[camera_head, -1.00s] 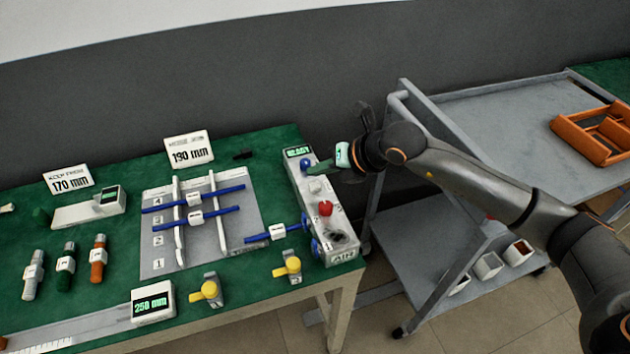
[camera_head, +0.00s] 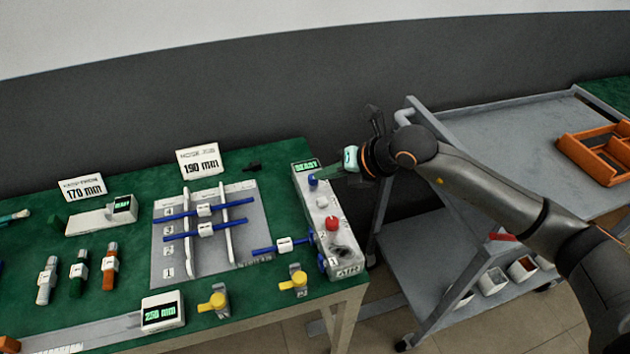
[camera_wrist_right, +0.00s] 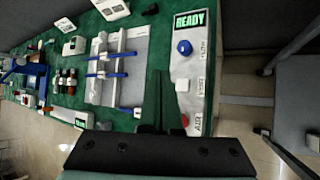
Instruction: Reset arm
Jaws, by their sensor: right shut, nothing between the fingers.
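My right gripper (camera_head: 330,172) reaches in from the right over the control box (camera_head: 336,212), with its green fingers shut and empty. The box display (camera_head: 305,165) reads READY. A red button (camera_head: 332,223) sits lower on the box. My left gripper is not in view.
A grey cart (camera_head: 480,120) with an orange tray (camera_head: 592,152) stands right, beneath my arm.

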